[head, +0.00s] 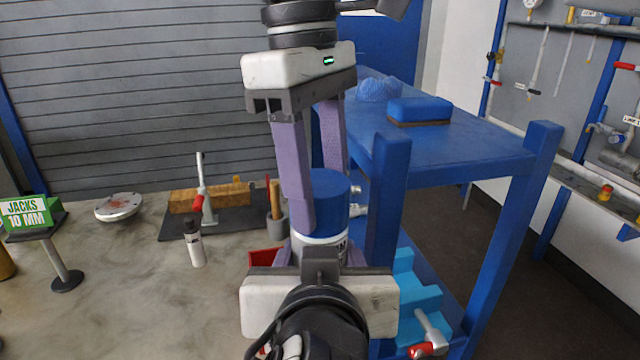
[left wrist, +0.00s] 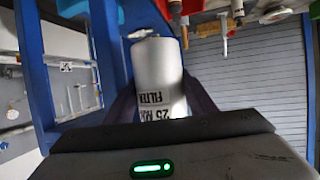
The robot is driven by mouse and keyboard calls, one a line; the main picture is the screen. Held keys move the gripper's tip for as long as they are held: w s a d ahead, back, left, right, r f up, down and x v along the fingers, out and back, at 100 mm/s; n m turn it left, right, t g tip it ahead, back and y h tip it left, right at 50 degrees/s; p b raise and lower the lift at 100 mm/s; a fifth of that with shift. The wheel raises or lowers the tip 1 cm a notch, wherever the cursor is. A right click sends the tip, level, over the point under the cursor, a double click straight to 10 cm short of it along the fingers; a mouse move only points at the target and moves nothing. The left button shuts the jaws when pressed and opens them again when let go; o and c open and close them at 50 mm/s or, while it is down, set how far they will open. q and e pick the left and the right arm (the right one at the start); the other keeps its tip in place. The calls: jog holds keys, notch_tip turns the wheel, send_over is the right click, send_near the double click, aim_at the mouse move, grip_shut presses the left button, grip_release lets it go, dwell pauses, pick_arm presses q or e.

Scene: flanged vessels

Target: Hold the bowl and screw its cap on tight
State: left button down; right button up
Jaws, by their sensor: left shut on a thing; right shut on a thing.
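The bowl is a white cylinder with dark lettering; a small part of it (head: 322,241) shows in the head view, and more of it shows in the left wrist view (left wrist: 158,75). My left gripper (head: 325,254) is shut on the bowl, one finger on each side. The blue cap (head: 331,192) sits at the top of the bowl. My right gripper (head: 318,190) comes down from above and is shut on the cap, one finger in front and one behind. The seam and thread are hidden, so I cannot tell how tight the cap is.
A blue table (head: 465,150) stands close on the right, with a blue block (head: 418,110) on top; its post is just beside the cap. A black mat (head: 225,222) with a red-handled tool, a white bottle (head: 193,245) and a red bin (head: 262,258) are on the floor.

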jog(key=o, duration=1)
jog(key=shift+o, duration=0.2)
jog(key=shift+r, duration=0.1)
jog(key=shift+r, duration=2.2)
jog(key=shift+c, duration=0.2)
